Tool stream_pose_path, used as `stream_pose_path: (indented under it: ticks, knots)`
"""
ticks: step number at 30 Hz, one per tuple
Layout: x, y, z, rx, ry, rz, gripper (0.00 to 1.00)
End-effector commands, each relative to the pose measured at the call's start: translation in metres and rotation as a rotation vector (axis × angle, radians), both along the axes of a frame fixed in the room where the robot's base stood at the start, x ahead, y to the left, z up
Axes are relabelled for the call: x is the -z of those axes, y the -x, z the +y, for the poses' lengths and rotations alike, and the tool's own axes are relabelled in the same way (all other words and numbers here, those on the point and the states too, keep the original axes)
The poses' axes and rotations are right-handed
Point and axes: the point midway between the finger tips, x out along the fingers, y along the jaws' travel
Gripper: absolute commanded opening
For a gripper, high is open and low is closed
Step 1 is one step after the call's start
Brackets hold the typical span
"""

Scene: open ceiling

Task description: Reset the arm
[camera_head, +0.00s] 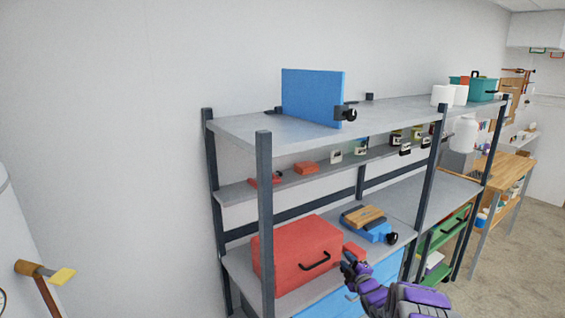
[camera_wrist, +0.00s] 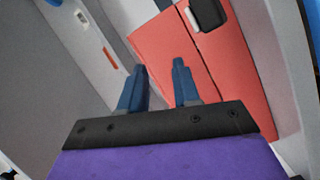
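My gripper (camera_head: 350,268) shows at the bottom middle of the head view, at the end of my purple and black arm. It is in front of the shelf unit, by the right end of the red toolbox (camera_head: 300,252). In the wrist view my gripper (camera_wrist: 162,82) has its two blue fingers apart with nothing between them. The red toolbox (camera_wrist: 225,75) fills much of the view beyond the fingers. I cannot tell whether the fingers touch it.
The shelf unit (camera_head: 240,128) has dark posts. A blue panel (camera_head: 310,95) stands on its top shelf. A blue device with a wooden block (camera_head: 362,215) sits right of the toolbox. A wooden workbench (camera_head: 500,170) stands farther right. Grey floor (camera_head: 510,260) is open at lower right.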

Motion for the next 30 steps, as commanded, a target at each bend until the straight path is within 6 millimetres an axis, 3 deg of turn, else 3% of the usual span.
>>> stream_pose_path:
  ticks: [3,8,14,23,30]
  knots:
    - [-0.026,0.005,-0.003,0.062,-0.032,0.102,0.32]
    - [-0.049,0.025,-0.006,0.158,-0.087,0.256,0.32]
    - [-0.075,0.067,-0.007,0.286,-0.168,0.438,0.32]
    - [-0.106,0.162,0.001,0.493,-0.308,0.703,0.32]
    - [-0.124,0.261,0.016,0.662,-0.422,0.908,0.32]
